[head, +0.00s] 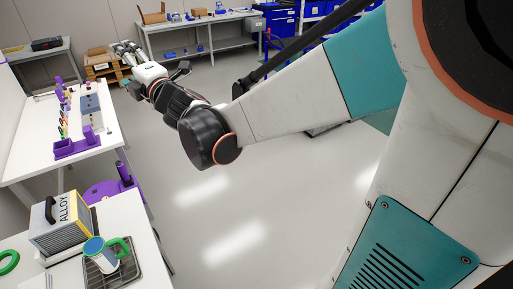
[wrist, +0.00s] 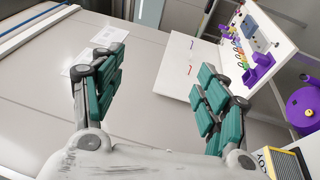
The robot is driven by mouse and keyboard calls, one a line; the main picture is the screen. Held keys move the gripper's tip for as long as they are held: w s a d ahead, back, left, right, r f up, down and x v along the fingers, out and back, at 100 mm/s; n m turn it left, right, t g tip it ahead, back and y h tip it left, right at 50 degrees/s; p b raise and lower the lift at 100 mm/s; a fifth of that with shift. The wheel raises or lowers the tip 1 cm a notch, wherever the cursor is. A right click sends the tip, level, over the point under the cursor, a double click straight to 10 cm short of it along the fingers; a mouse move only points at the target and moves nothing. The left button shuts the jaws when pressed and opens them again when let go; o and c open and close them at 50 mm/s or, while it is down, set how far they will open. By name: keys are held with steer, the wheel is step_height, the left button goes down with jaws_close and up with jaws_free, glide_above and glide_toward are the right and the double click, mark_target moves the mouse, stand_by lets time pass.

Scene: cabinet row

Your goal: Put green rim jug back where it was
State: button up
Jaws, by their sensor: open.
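The green rim jug (head: 97,256), white and blue with a green rim and a green handle, is in the head view at the lower left. It appears to stand on a dark metal tray (head: 128,270) on a white table. My gripper (head: 124,48) is far from it, at the end of the arm stretched out to the upper left. In the wrist view my gripper (wrist: 160,62) has its two green-padded fingers spread wide with nothing between them. The jug does not show in the wrist view.
An ALLOY box (head: 62,228) stands close behind the jug; its corner shows in the wrist view (wrist: 284,164). A green ring (head: 8,262) lies at the left. A purple object (head: 112,190) stands beyond the table. Another table holds purple racks (head: 78,147). The middle floor is clear.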

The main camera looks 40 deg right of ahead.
steer(key=s+d+f+m+g+h, duration=0.3)
steer(key=s+f+m, duration=0.1)
steer(key=s+m, duration=0.25)
steer(key=s+d+f+m+g+h, duration=0.2)
steer(key=s+d+f+m+g, duration=0.15)
steer(key=s+m, duration=0.3)
steer(key=s+a+f+m+g+y, duration=0.1)
steer(key=s+a+f+m+g, duration=0.1)
steer(key=s+f, duration=0.4)
steer(key=s+a+f+m+g+y, duration=0.1)
steer(key=s+a+f+m+g, duration=0.2)
steer(key=s, duration=0.9)
step_height(320, 180, down, 3)
steer(key=shift+f+m+g+y, duration=0.1)
steer(key=shift+m+g+y, duration=0.3)
steer(key=shift+m, duration=0.5)
steer(key=shift+f+b, duration=0.5)
steer(key=shift+b, duration=0.1)
